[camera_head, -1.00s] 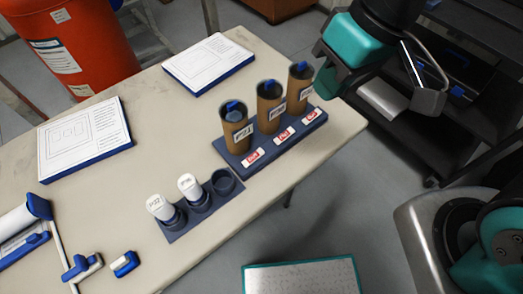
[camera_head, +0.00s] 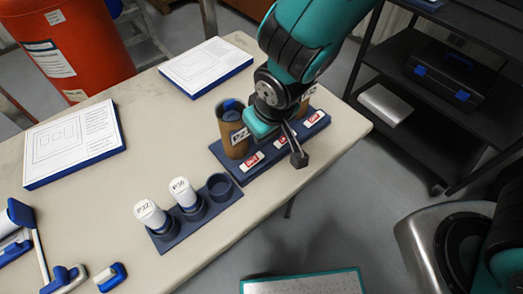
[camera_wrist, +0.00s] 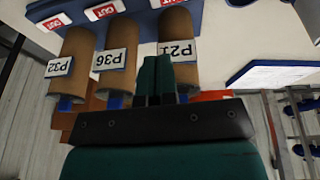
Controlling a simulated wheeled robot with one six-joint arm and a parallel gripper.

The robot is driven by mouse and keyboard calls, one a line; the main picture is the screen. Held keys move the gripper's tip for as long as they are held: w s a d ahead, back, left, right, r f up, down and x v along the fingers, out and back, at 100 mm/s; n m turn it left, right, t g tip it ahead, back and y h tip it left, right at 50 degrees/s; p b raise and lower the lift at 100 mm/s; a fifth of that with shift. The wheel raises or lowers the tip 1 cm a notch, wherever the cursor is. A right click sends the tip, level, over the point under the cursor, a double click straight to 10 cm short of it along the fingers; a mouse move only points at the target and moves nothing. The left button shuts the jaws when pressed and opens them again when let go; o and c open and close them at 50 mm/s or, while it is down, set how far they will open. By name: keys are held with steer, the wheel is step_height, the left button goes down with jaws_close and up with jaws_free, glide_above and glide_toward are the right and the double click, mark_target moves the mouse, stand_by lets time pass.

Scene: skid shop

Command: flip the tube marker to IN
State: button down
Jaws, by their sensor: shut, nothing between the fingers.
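The navy rack (camera_head: 236,172) on the bench holds brown tubes with red-and-white markers along its front. The tube labelled P21 (camera_head: 231,138) stands at the left, with blue inside its mouth. Tubes P36 (camera_wrist: 113,72) and P32 (camera_wrist: 70,73) show in the wrist view; my arm largely hides them in the head view. The markers near P32 (camera_wrist: 57,21) and P36 (camera_wrist: 104,10) read OUT; the one by P21 (camera_wrist: 166,2) is cut off. My gripper (camera_head: 299,158) is shut and empty, at the rack's front side. Its fingers (camera_wrist: 155,62) appear between P36 and P21 in the wrist view.
A small navy holder (camera_head: 163,241) in front has white-capped vials P32 (camera_head: 150,214) and P36 (camera_head: 183,192) and one empty socket (camera_head: 220,187). Flat panels (camera_head: 75,143) lie on the bench. A dark shelf cart (camera_head: 425,125) stands to the right.

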mark_target(259, 156)
steer(key=x, duration=0.4)
steer(key=p+x, duration=0.1)
steer(key=x, duration=0.7)
steer(key=shift+s+d+f+p, duration=0.1)
steer(key=shift+s+d+p, duration=0.2)
steer(key=shift+d+p, duration=0.1)
steer(key=shift+f, duration=0.65)
